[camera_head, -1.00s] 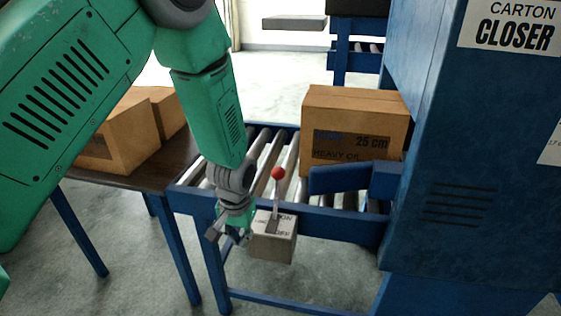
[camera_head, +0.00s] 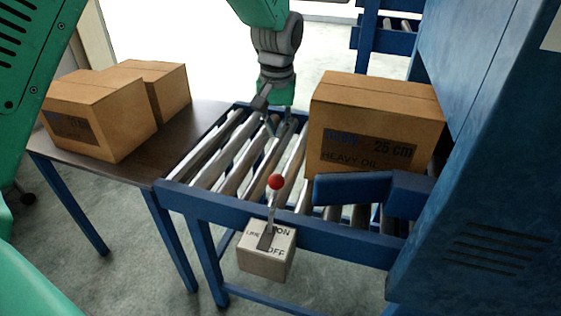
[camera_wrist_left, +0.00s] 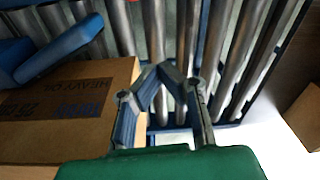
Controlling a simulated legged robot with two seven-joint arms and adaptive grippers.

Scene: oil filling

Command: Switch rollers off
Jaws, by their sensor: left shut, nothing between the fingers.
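The roller switch is a grey box (camera_head: 266,252) on the front rail of the conveyor, labelled ON at its upper edge and OFF at its lower edge. Its lever ends in a red ball (camera_head: 275,182) and stands upward from the box, with the ball above the ON side. My left gripper (camera_head: 272,128) is shut and empty over the rollers, behind the lever and apart from it. Its fingers also show in the left wrist view (camera_wrist_left: 168,98), above the rollers (camera_wrist_left: 185,40). My right gripper is not in view.
A carton (camera_head: 375,125) marked heavy oil sits on the rollers, just right of my left gripper. A blue bar (camera_head: 365,190) juts out in front of it. The carton closer cabinet (camera_head: 480,200) stands at right. Two cartons (camera_head: 100,115) stand on the left table (camera_head: 150,165).

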